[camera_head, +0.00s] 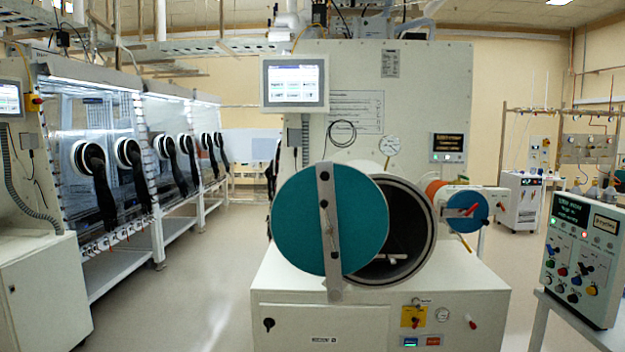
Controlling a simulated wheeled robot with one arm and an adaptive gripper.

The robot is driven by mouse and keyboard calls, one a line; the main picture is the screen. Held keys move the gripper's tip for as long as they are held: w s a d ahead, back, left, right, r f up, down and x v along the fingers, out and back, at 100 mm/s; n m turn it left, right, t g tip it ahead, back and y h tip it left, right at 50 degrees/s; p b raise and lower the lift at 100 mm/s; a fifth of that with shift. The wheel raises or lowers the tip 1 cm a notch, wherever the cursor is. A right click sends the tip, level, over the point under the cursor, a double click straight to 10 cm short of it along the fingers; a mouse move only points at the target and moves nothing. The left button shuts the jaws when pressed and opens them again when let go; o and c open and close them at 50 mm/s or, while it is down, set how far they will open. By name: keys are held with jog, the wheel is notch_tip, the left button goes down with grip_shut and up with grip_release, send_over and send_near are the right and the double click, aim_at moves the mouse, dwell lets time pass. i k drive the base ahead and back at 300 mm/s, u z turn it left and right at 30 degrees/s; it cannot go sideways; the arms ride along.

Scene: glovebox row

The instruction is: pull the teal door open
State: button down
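The teal door (292,222) is a large round disc in front of the wide antechamber. A grey vertical bar (329,235) with several black knobs crosses it. The door stands off to the left of the chamber mouth, so the dark opening (408,225) shows as a crescent on its right. The door covers the left part of the opening, and its hinge cannot be made out. My gripper is not in view.
A smaller blue round door (467,211) with a red handle is at the right. The white cabinet (380,310) stands below the antechamber. A control box (582,258) is at the right edge. Gloveboxes (100,150) line the left; the floor (200,270) between is clear.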

aim_at(357, 208)
jog(key=u, duration=0.55)
jog(key=i, duration=0.8)
jog(key=u, duration=0.05)
